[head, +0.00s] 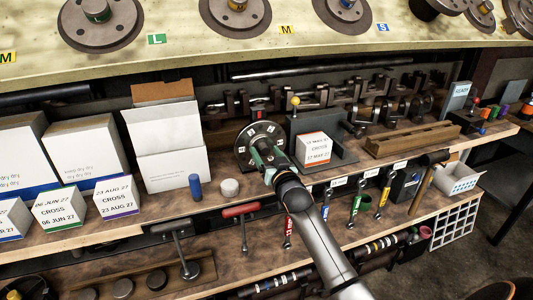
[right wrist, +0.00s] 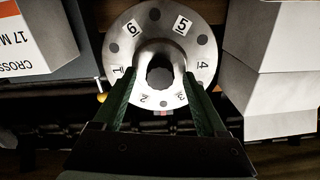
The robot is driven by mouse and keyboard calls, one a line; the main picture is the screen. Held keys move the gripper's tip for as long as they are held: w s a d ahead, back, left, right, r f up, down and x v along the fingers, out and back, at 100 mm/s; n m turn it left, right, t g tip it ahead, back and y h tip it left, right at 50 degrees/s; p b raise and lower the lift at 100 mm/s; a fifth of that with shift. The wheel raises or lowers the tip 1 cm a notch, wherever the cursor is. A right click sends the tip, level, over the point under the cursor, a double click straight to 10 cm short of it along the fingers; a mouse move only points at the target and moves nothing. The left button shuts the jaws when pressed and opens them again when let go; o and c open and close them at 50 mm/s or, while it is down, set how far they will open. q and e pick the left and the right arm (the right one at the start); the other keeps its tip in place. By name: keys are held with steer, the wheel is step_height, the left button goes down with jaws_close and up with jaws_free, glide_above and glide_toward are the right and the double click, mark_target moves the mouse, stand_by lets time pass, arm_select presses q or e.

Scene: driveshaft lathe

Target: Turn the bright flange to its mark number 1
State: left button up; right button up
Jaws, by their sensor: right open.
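The bright flange (head: 258,138) is a silver disc with numbered labels and dark holes, mounted upright at the middle of the bench. In the right wrist view the flange (right wrist: 160,22) shows numbers 1 to 6 around a raised hub (right wrist: 160,55) with a dark bore. A small red mark (head: 258,114) stands at its top edge; in the right wrist view it shows just below the rim, near the gap between 2 and 3. My right gripper (head: 262,156) is open, its green fingers (right wrist: 160,98) on either side of the hub; contact is unclear. My left gripper is not in view.
A grey fixture (head: 338,150) with a white-orange carton (head: 314,148) stands close right of the flange. A white box (head: 168,140) stands to its left. A blue cylinder (head: 195,187) and a white puck (head: 229,187) lie in front. Colour-tagged tools (head: 355,204) hang along the front edge.

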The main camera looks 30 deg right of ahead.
steer(key=shift+c, duration=0.2)
jaws_close()
stand_by(0.5)
stand_by(0.8)
